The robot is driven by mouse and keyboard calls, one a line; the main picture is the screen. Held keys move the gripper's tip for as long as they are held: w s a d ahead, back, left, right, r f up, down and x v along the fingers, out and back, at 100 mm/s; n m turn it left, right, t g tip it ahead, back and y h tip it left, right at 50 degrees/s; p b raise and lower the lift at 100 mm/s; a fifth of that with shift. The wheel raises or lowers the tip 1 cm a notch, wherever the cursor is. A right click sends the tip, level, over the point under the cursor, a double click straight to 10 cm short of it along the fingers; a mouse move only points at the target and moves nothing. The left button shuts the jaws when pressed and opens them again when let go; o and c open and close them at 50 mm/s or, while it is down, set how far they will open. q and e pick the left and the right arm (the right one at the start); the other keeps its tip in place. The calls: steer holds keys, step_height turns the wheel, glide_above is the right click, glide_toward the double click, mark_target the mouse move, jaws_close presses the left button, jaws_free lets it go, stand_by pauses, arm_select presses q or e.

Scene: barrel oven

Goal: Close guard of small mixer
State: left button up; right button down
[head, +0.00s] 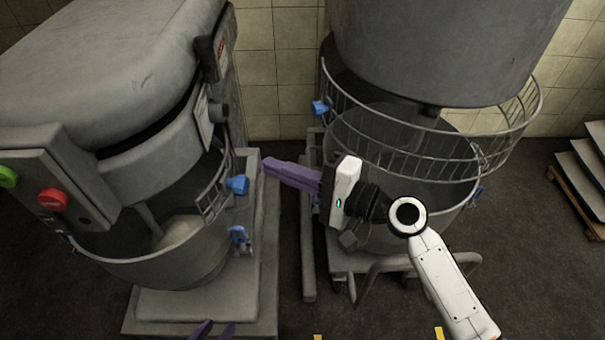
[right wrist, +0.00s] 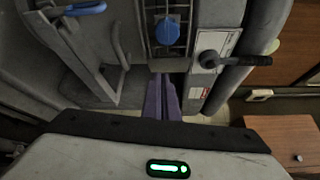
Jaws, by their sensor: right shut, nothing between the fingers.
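The small mixer (head: 105,75) stands at the left in the head view, with red and green buttons. Its wire guard (head: 214,192) shows at the right side of the bowl, with a blue knob (head: 237,185); the bowl's front (head: 150,268) is uncovered. My right gripper (head: 268,168) is shut and empty, its purple fingers pointing left just right of the blue knob. In the right wrist view the fingers (right wrist: 163,82) point at the guard, whose blue knob (right wrist: 167,30) lies just beyond the tips. My left gripper (head: 213,331) shows only its purple fingertips at the bottom edge, apart.
A larger mixer (head: 440,45) with a wire ring guard (head: 425,140) and bowl stands at the right, behind my right arm. A second blue handle (head: 240,235) sits on the small mixer's bowl side. Trays on a wooden rack (head: 575,200) stand at the far right.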

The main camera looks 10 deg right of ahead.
steer(key=shift+s+a+r+p, duration=0.15)
steer(key=shift+s+a+p, duration=0.25)
steer(key=shift+s+a, duration=0.3)
steer(key=shift+s+a+r+p, duration=0.15)
steer(key=shift+s+a+p, duration=0.2)
steer(key=shift+s+a, duration=0.3)
